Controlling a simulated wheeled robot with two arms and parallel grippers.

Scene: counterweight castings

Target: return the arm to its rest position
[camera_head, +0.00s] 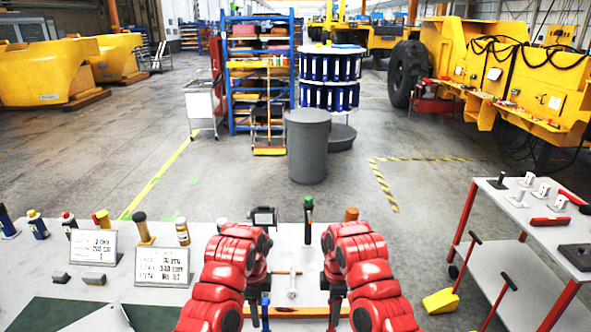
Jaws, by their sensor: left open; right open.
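My two red arms reach forward from the bottom of the view over the light grey workbench (205,236). My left gripper (260,312) points down over the bench's near part, left of centre, mostly hidden behind its own arm. My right gripper (337,312) points down to the right of it, also partly hidden. Both are open, and I see nothing held in either. Between them a small metal T-shaped part (292,284) lies on the bench.
Two printed signs (94,247) (162,267) and several bottles (183,231) stand on the bench's left. A trolley (545,238) is at the right. A grey drum (307,147) stands on the floor beyond.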

